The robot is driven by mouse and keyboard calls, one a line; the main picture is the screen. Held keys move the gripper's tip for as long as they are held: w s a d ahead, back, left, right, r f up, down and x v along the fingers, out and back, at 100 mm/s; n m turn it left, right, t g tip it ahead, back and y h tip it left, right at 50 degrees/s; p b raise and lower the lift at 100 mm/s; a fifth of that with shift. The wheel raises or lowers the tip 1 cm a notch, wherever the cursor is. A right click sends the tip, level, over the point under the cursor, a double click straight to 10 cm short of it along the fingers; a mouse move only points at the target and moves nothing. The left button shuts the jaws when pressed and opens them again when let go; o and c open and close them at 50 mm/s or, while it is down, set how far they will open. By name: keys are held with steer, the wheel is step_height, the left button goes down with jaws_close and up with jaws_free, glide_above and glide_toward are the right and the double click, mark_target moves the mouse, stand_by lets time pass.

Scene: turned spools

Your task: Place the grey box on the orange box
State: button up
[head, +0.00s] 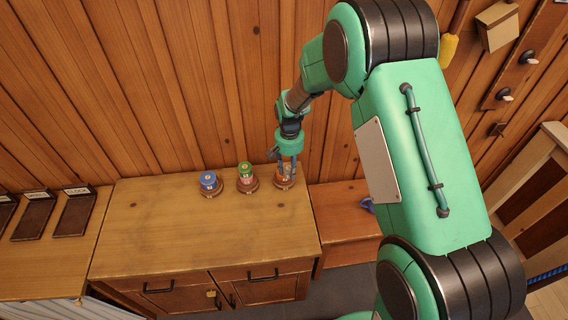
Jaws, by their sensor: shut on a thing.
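My gripper (287,165) points down over the right one of three round brown wooden stands (284,184) on the cabinet top. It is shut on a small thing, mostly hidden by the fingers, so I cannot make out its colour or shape. Orange (281,174) shows between and beside the fingers, just above that stand. I cannot tell whether this orange is the held piece or one below it. No grey box can be made out clearly. The small pieces here look like round spools rather than boxes.
A blue spool (208,179) sits on the left stand. A green spool (245,168) is stacked over a reddish one on the middle stand, close to my gripper. The wooden cabinet top (180,235) is clear in front. Dark labelled trays (75,212) lie at far left. A plank wall stands behind.

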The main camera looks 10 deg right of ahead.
steer(key=w, duration=0.4)
steer(key=w+a, duration=0.1)
steer(key=w, duration=0.2)
steer(key=shift+f, duration=0.35)
steer(key=shift+s, duration=0.1)
steer(key=shift+f, duration=1.75)
steer(key=shift+d+f, duration=0.1)
steer(key=shift+f, duration=0.05)
steer(key=o, duration=1)
steer(key=shift+c, duration=0.2)
step_height(320, 180, up, 12)
steer(key=shift+r, duration=0.2)
